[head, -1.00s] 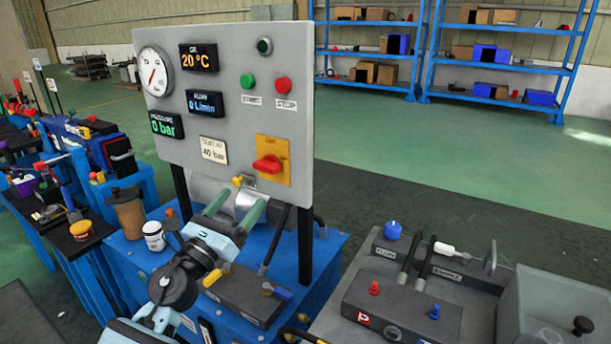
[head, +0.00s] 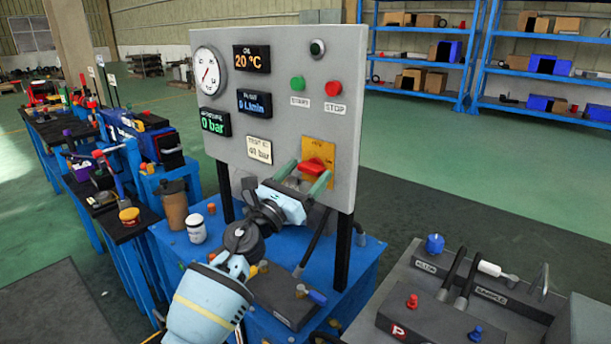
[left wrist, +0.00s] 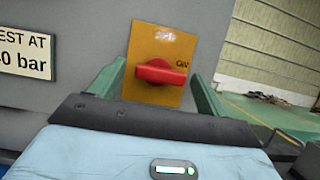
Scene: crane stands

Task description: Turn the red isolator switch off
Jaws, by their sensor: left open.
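The red isolator switch (head: 316,167) sits on a yellow plate (head: 318,149) at the lower right of the grey control panel (head: 345,100). In the left wrist view the red handle (left wrist: 160,72) lies roughly level, its right end by a mark that seems to read "ON". My left gripper (head: 303,176) is open, with its green fingers on either side of the handle in the head view. In the left wrist view its fingers (left wrist: 155,95) stand left and right of the yellow plate (left wrist: 150,42). Whether they touch the handle I cannot tell. My right gripper is not in view.
A green button (head: 297,83) and red stop button (head: 333,89) are above the switch. A "TEST AT 40 bar" label (head: 259,150) is to its left. A brown cup (head: 174,205) and white jar (head: 196,229) stand on the blue bench. A grey stand (head: 500,290) is at right.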

